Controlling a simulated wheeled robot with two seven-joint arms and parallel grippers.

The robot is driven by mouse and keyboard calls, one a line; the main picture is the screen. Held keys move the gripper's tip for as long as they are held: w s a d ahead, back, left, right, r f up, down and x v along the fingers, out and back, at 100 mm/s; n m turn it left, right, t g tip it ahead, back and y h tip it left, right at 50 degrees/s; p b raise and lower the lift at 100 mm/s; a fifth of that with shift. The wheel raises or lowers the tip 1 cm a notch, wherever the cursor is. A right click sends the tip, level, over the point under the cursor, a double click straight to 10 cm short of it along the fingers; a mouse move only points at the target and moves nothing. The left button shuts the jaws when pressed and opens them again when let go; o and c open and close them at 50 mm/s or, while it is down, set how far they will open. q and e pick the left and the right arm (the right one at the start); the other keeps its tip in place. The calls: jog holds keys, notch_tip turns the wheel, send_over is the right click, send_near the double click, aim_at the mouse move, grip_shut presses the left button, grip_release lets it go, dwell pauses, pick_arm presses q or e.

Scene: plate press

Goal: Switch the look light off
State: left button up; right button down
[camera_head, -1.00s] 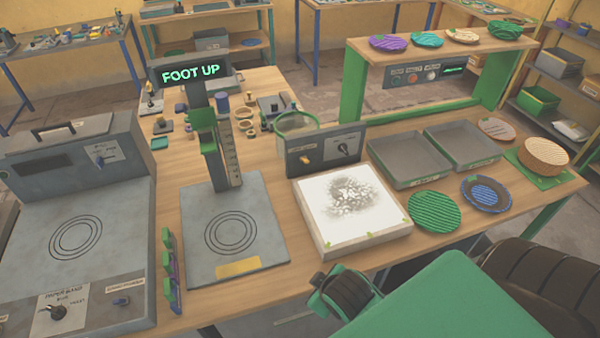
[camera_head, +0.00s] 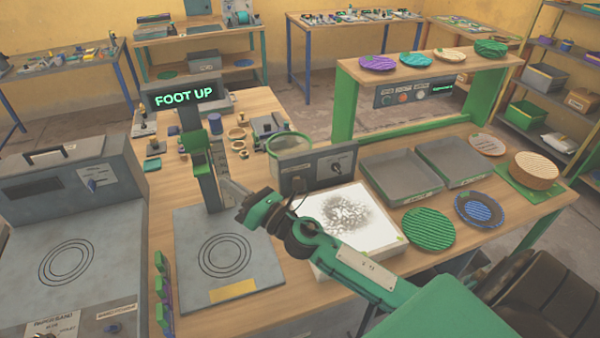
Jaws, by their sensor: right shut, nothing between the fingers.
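The look light (camera_head: 368,208) is a low box with a glowing white top and dark speckles across its middle. The small switch on the panel's left is hard to make out here. My right arm reaches in from the lower right across the light's front left corner. My right gripper (camera_head: 229,187) is shut and empty, left of the panel and in front of the ruled column of the press. My left gripper is out of view.
The press plate (camera_head: 226,262) lies below my right gripper, under the column showing FOOT UP (camera_head: 187,95). Two grey trays (camera_head: 402,178) and patterned plates (camera_head: 430,230) lie to the right. A green-legged shelf (camera_head: 345,105) stands behind. A grey machine (camera_head: 65,250) fills the left.

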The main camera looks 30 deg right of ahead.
jog(key=w+a+f+n+g+y, duration=0.1)
jog(key=a+n+g+y, duration=0.2)
jog(key=n, duration=0.6)
jog(key=w+a+n+g+y, duration=0.1)
jog(key=n+g+y, duration=0.1)
jog(key=n+g, duration=0.5)
jog(key=w+d+f+n+g+h, duration=0.35)
jog(key=d+f+n+h, duration=0.45)
jog(key=n, duration=0.5)
jog(key=d+r+n+g+h, duration=0.1)
jog(key=d+n+h, duration=0.1)
jog(key=d, duration=0.8)
jog(key=w+d+r+n+g+h, duration=0.1)
jog(key=d+h, duration=0.4)
jog(key=d, duration=0.5)
jog(key=shift+w+r+n, duration=0.3)
jog(key=shift+r+n, duration=0.1)
jog(key=shift+n, duration=0.3)
